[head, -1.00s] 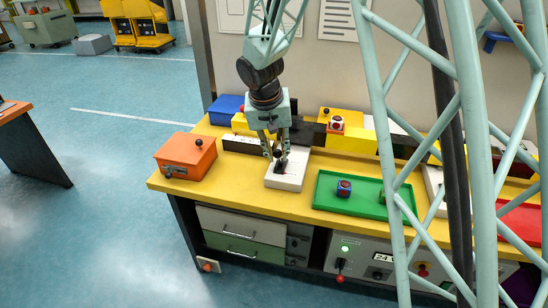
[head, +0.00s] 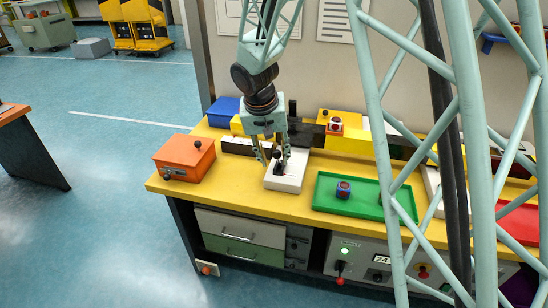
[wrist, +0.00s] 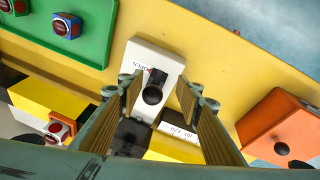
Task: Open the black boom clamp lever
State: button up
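The black lever (head: 277,156) with a round knob stands on a white box (head: 285,184) near the table's front edge. In the wrist view the knob (wrist: 153,96) shows as a black ball over the white box (wrist: 152,57), which carries small dark lettering. My gripper (head: 274,158) points down over the box, its fingers spread. In the wrist view my gripper (wrist: 158,101) is open, with the knob between its two fingers in the picture and gaps on both sides. Neither finger visibly touches the knob. How deep the knob sits between them I cannot tell.
An orange box (head: 184,160) with black knobs stands left of the white box. A green tray (head: 325,198) with small button cubes lies to the right. Yellow and black blocks (head: 307,133) stand close behind my gripper. The yellow table top (head: 235,172) is free between the orange and white boxes.

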jog(key=shift+d+r, duration=0.1)
jog(key=shift+r, duration=0.05)
jog(key=shift+r, duration=0.1)
jog(key=v, duration=1.1)
jog(key=shift+r, duration=0.3)
jog(key=shift+s+r, duration=0.1)
jog(key=shift+s, duration=0.05)
dwell(0.7)
